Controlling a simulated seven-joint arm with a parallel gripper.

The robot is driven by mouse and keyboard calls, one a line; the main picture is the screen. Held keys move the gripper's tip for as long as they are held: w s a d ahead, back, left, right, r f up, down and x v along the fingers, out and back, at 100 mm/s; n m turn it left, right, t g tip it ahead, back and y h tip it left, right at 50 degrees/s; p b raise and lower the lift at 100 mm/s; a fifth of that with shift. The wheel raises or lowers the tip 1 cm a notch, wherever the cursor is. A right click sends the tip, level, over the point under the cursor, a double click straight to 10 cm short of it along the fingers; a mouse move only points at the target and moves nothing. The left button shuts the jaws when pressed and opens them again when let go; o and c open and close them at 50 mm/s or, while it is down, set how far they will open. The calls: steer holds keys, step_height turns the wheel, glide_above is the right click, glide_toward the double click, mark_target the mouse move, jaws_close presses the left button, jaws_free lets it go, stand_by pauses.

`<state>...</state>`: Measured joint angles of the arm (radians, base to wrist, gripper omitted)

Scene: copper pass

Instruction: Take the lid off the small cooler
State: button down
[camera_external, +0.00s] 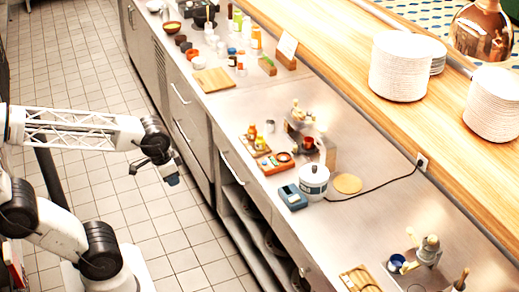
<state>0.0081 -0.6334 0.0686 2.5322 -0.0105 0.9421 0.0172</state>
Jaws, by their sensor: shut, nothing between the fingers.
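A small blue box with a paler top (293,197) stands near the front edge of the steel counter; it looks like the small cooler, with its top on, though it is too small to be sure. Right behind it stands a white round pot (314,183) with a dark band and a lid on top. My gripper (172,181) is shut and empty. It hangs over the floor in front of the counter, well to the left of the box and apart from everything.
An orange tray (275,163) with small items sits left of the box. A round tan board (347,183) lies right of the pot, and a black cable crosses the counter. White plate stacks (404,68) stand on the wooden shelf.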

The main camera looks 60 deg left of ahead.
steer(key=c, duration=0.9)
jaws_free()
steer(key=shift+o, duration=0.2)
steer(key=shift+w+r, duration=0.1)
steer(key=w+r+n, duration=0.2)
steer(key=w+r, duration=0.1)
steer(key=w, duration=0.7)
steer(key=n+g, duration=0.3)
steer(key=n, duration=0.4)
glide_above(315, 166)
steer(key=f, duration=0.4)
steer(key=s+f, duration=0.1)
steer(key=f, duration=0.1)
steer(key=shift+f, duration=0.2)
steer(key=shift+w+f, duration=0.25)
steer(key=shift+w, duration=0.2)
